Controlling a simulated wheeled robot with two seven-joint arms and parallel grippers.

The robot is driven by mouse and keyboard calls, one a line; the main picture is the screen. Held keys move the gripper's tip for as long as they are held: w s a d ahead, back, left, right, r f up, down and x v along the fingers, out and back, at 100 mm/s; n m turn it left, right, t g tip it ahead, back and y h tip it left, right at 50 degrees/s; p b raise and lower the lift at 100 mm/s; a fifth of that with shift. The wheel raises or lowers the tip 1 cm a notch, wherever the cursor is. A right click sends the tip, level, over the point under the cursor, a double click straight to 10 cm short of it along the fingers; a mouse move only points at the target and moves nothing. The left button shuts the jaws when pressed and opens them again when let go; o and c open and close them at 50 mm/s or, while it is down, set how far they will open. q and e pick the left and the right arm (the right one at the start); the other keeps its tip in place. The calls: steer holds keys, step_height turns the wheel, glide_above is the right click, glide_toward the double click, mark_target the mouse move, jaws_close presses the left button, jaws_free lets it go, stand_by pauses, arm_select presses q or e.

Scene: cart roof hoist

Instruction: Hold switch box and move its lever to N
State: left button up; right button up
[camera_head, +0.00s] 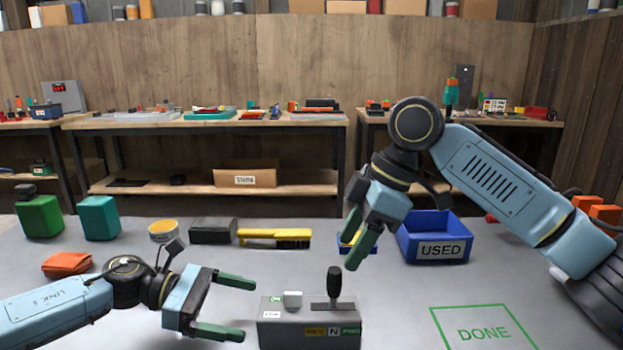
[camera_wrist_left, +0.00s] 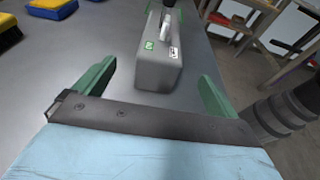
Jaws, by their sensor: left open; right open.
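The grey switch box (camera_head: 310,325) stands on the table at the front middle. Its front carries REV, N and FWD labels, and a black-knobbed lever (camera_head: 334,284) rises from its top, appearing near upright above the N label. A white block (camera_head: 293,299) sits on its top left. My left gripper (camera_head: 250,309) is open and empty just left of the box, its fingers pointing at it. In the left wrist view the box (camera_wrist_left: 158,66) lies ahead, between and beyond the open fingers. My right gripper (camera_head: 352,243) is open and empty, above and behind the lever, fingers pointing down.
A blue USED bin (camera_head: 435,238) stands behind right. A green DONE square (camera_head: 483,328) is marked on the table at right, empty. A yellow brush (camera_head: 274,238), a tin (camera_head: 163,231), an orange cloth (camera_head: 67,264) and green (camera_head: 39,217) and teal (camera_head: 99,218) containers stand behind left.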

arm_select(q)
steer(key=shift+a+r, duration=0.15)
steer(key=shift+a, duration=0.15)
steer(key=shift+o, duration=0.4)
